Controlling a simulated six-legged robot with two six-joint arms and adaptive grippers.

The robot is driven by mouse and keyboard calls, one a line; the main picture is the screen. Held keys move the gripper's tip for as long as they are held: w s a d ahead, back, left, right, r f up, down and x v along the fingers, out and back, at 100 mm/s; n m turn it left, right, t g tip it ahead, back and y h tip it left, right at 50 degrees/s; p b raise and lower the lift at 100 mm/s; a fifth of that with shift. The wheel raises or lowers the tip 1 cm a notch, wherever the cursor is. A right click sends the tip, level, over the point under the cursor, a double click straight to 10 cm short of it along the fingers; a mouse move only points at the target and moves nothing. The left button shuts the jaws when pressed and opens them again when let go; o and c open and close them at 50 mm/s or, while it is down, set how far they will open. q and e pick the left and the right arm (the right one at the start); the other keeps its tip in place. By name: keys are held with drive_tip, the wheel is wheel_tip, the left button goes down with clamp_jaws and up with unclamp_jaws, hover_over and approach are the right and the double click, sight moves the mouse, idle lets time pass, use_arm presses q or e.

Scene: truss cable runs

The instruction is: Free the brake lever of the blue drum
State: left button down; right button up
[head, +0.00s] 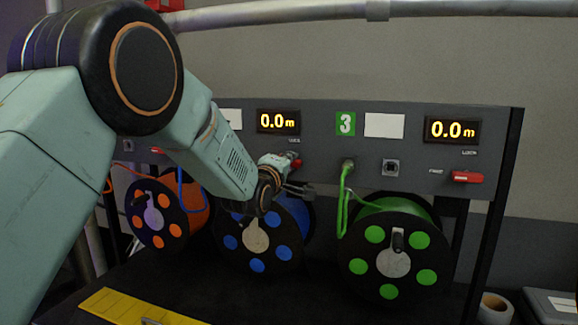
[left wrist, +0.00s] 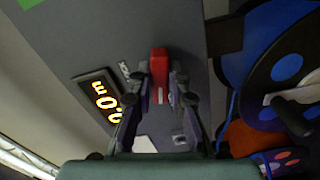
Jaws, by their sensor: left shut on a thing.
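The blue drum (head: 257,265) hangs below the grey panel, between the orange and green drums. It also shows at the right of the left wrist view (left wrist: 288,68). Its red brake lever (head: 298,163) is on the panel above it, just under a small label. My left gripper (head: 290,181) is at this lever, and its hand hides part of it. In the left wrist view the red lever (left wrist: 159,62) stands between the two fingers, which are shut on it. The lever's exact angle cannot be told. My right gripper is not in view.
The green drum (head: 375,235) has its own red lever (head: 467,177) at the panel's right. The orange drum (head: 138,222) is at left. Displays (head: 278,122) read 0.0 m. A yellow item (head: 125,308) lies on the dark surface in front.

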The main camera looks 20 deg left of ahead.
use_arm(q)
drive_tip(key=shift+f+n, duration=0.1)
drive_tip(key=shift+n, duration=1.3)
drive_tip(key=c, duration=1.3)
unclamp_jaws()
drive_tip(key=shift+s+a, duration=0.1)
drive_tip(key=shift+s, duration=0.05)
drive_tip(key=s, duration=1.2)
drive_tip(key=shift+a, duration=0.15)
drive_tip(key=shift+w, duration=0.1)
